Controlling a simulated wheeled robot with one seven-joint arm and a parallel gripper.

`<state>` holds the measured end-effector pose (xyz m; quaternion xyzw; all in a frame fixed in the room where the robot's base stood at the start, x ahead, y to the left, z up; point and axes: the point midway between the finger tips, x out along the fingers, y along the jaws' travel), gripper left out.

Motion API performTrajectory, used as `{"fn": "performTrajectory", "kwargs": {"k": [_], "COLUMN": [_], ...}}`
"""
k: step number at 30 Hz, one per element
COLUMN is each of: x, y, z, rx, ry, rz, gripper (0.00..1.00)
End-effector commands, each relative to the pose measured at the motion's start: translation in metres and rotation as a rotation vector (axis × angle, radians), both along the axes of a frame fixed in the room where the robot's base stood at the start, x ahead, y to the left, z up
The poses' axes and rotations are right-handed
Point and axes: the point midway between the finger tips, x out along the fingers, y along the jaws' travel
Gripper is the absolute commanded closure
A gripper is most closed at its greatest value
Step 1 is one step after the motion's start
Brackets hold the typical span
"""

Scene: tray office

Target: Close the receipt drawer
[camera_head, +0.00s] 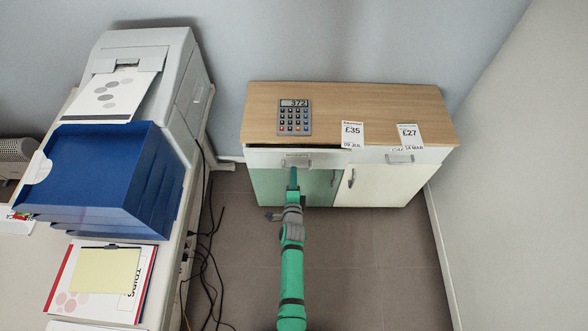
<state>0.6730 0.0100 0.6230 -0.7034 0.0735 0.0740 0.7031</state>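A low cabinet (370,106) with a wooden top stands against the back wall. It has two white drawers side by side above a green door and a cream door. The left drawer (265,159) seems to stand out slightly, with a thin dark gap along its top edge. The right drawer (376,156) looks flush. I cannot tell from any label which is the receipt drawer. My gripper (293,178) is just in front of and below the left drawer's grey handle (297,162). Contact and finger opening are too small to tell.
A calculator (294,120) and two price slips, £35 (352,134) and £27 (409,136), are on the cabinet top. At left, a desk bears a printer (185,100), blue trays (90,160) and papers. Black cables (205,255) lie on the floor; floor at right is clear.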

Motion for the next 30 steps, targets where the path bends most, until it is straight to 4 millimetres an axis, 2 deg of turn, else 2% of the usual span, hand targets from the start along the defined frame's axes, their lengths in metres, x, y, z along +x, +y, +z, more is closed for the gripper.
{"fn": "performTrajectory", "kwargs": {"k": [3,9,21,24,30], "x": [0.018,0.034,0.038,0.038,0.039], "y": [-0.002,-0.001,-0.001,-0.001,-0.003], "z": [-0.003,-0.007,-0.008,-0.008,-0.008], "rx": [-0.002,0.000,-0.002,-0.002,-0.003], "ry": [-0.001,0.000,0.000,0.000,0.000], "rz": [-0.003,-0.001,-0.001,-0.001,-0.003], "gripper": [0.81,0.81,0.81,1.00,1.00]}}
